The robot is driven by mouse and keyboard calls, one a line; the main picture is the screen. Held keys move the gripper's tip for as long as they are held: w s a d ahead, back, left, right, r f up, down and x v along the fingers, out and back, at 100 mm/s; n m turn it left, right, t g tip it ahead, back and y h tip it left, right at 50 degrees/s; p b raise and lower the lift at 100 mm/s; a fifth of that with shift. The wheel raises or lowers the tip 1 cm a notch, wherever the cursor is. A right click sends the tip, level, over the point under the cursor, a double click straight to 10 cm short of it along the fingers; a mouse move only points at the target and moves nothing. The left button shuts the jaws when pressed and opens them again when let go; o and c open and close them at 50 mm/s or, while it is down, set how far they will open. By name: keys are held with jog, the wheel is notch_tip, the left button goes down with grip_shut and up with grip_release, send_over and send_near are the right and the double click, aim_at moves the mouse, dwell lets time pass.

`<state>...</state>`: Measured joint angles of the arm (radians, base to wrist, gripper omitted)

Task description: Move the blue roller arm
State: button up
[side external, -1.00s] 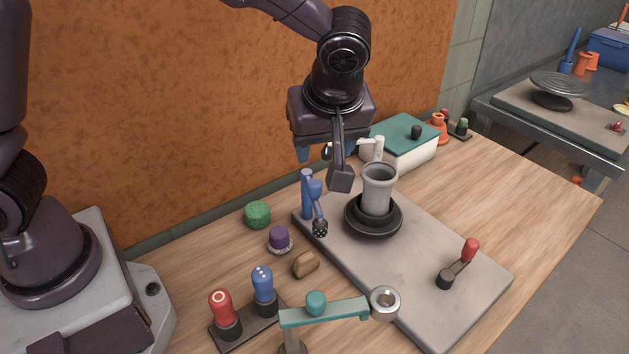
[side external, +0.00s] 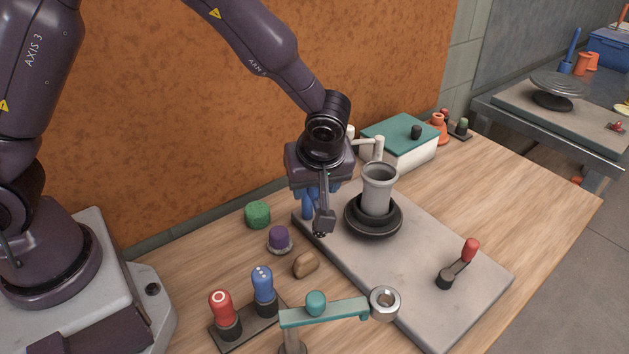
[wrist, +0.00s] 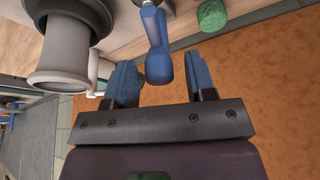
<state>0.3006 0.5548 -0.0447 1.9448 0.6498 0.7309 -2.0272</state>
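The blue roller arm stands on the grey board by its back left edge. In the side external view my gripper hides most of it, and only its blue post (side external: 307,209) shows clearly. In the wrist view the blue roller arm (wrist: 158,48) lies between my two spread fingers, with a gap on each side. My gripper (side external: 317,212) is open and low over the arm. It also shows in the wrist view (wrist: 162,66), with blue pads. Contact with the arm is not visible.
A grey clay cylinder (side external: 377,190) on a black wheel stands just right of my gripper. A red-knobbed crank (side external: 470,250) is on the board (side external: 390,275). A green sponge (side external: 257,214), purple knob (side external: 278,237) and teal arm (side external: 335,310) are nearby. A teal-lidded box (side external: 400,136) stands behind.

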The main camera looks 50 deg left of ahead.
grip_shut()
jog(key=shift+w+d+n, duration=0.25)
jog(key=shift+w+n, duration=0.2)
jog(key=shift+n, duration=0.25)
jog(key=shift+w+a+n+g, duration=0.1)
jog(key=shift+w+n+g, duration=0.65)
jog(key=shift+n, duration=0.7)
jog(key=shift+w+n+g, duration=0.5)
jog(key=shift+w+n, duration=0.45)
jog(key=shift+n, duration=0.55)
jog(key=shift+w+a+n+g, duration=0.1)
jog(key=shift+w+n+g, duration=0.65)
jog(key=shift+n, duration=0.7)
jog(key=shift+w, duration=0.1)
